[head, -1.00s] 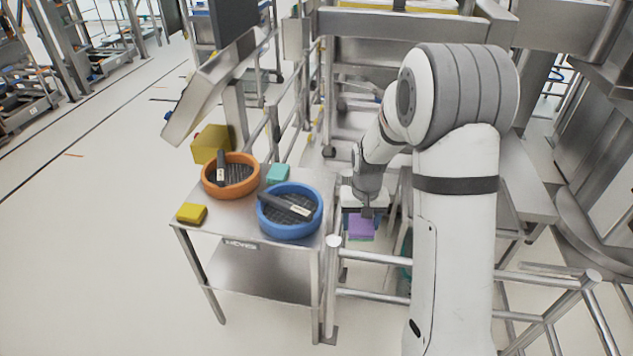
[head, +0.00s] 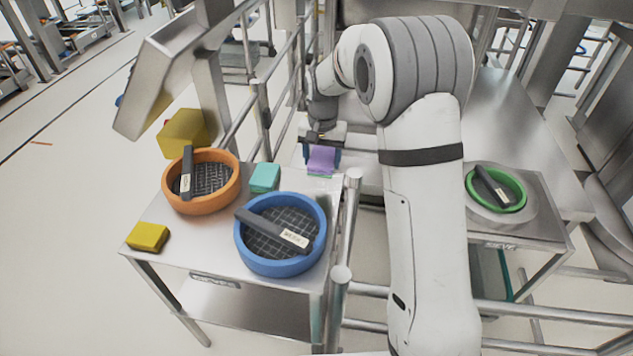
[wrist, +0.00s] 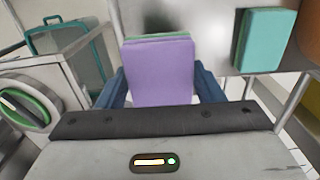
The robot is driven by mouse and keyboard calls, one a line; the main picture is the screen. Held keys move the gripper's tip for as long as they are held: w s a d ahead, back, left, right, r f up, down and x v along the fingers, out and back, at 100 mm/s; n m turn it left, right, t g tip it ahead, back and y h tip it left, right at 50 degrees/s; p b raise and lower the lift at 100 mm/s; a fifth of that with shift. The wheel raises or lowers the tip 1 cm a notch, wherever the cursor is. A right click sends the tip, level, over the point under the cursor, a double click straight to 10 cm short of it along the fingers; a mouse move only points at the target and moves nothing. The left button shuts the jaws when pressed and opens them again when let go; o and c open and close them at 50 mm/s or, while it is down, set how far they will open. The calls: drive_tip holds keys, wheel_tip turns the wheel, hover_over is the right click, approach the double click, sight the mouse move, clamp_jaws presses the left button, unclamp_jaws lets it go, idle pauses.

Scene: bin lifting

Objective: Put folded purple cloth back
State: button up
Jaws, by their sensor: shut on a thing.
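The folded purple cloth (head: 321,160) is held in my gripper (head: 322,160), near the back right corner of the steel table (head: 222,240). In the wrist view the purple cloth (wrist: 160,70) stands between the two blue fingers of my gripper (wrist: 160,85), with a green edge showing behind it. My gripper is shut on it. In the head view it overlaps the table's corner; I cannot tell whether it touches the top. A folded teal cloth (head: 264,177) lies on the table to its left, and also shows in the wrist view (wrist: 264,40).
A blue bin (head: 318,245) and an orange bin (head: 172,192), each holding a dark tool, stand on the table. A yellow cloth (head: 147,236) lies at its left edge. Steel railing posts (head: 346,225) rise close to the right side. A green bin (head: 519,200) stands on another table at right.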

sight(320, 191)
drive_tip(key=f, duration=0.8)
drive_tip(key=shift+s+a+f, duration=0.1)
drive_tip(key=shift+a, duration=0.15)
drive_tip(key=shift+f, duration=0.1)
drive_tip(key=o, duration=0.9)
drive_tip(key=shift+o, duration=0.2)
